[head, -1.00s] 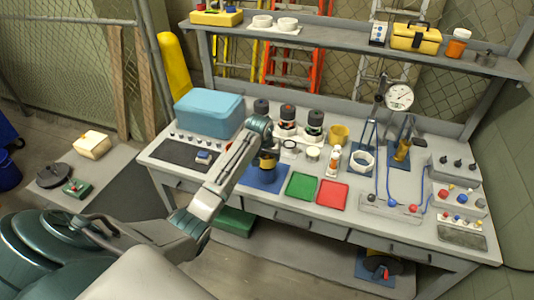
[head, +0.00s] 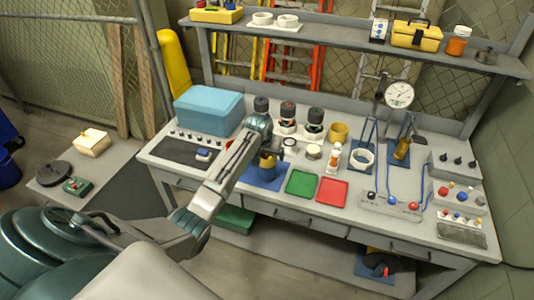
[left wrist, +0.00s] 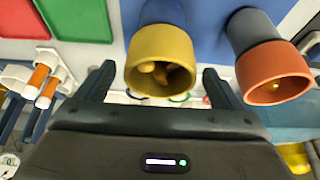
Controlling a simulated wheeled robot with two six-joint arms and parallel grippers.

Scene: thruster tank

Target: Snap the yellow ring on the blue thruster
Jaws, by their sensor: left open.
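The yellow ring (left wrist: 160,60) shows in the left wrist view around the near end of a dark blue-grey thruster body (left wrist: 162,12). I cannot tell how firmly it is seated. In the head view the yellow ring (head: 268,164) is partly hidden by my arm, above a blue mat (head: 262,182). My left gripper (left wrist: 155,82) is open, with one finger on each side of the ring and visible gaps between. In the head view my left gripper (head: 262,146) is over the mat, its fingers hard to make out. My right gripper is out of view.
A second thruster with an orange ring (left wrist: 272,74) stands close beside one finger. Green (head: 301,184) and red (head: 333,191) trays lie right of the mat. A blue box (head: 208,108) and several dark-topped parts stand behind.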

